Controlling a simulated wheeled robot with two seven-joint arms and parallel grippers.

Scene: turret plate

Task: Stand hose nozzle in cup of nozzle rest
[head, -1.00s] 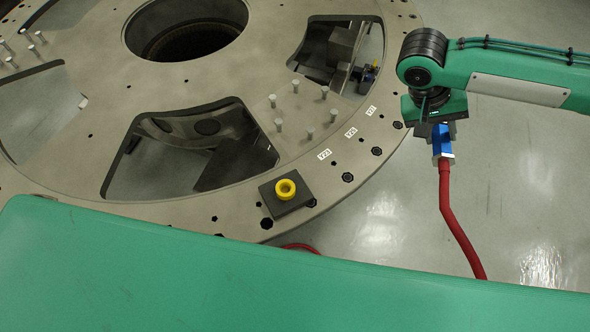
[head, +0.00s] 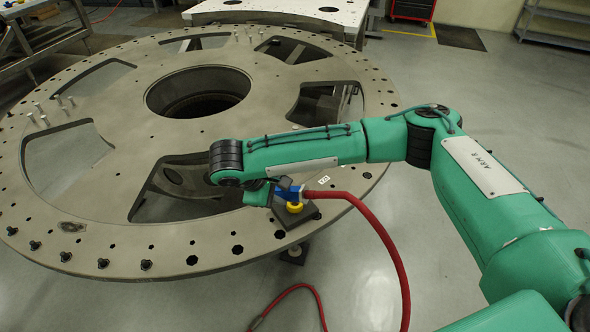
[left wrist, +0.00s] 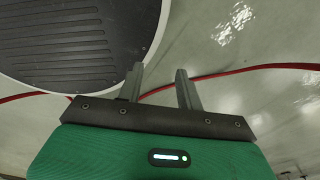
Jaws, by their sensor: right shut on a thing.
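The blue hose nozzle (head: 287,192) lies roughly level in the head view, with the red hose (head: 370,215) running off its right end. My right gripper (head: 284,186) is shut on the nozzle; its fingers are small and partly hidden. The nozzle rest is a dark block (head: 290,234) with a yellow cup (head: 294,208), near the turret plate's front right edge. The nozzle shows just above the cup and overlaps its far side; I cannot tell whether they touch. My left gripper (left wrist: 158,84) is open and empty in the left wrist view.
The round turret plate (head: 115,240) has large cut-outs and several upright pins (head: 58,101) at left. The red hose loops down to the floor (head: 420,290), and red hose (left wrist: 240,68) also crosses beyond my left fingers. Open floor lies at right, below my right arm.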

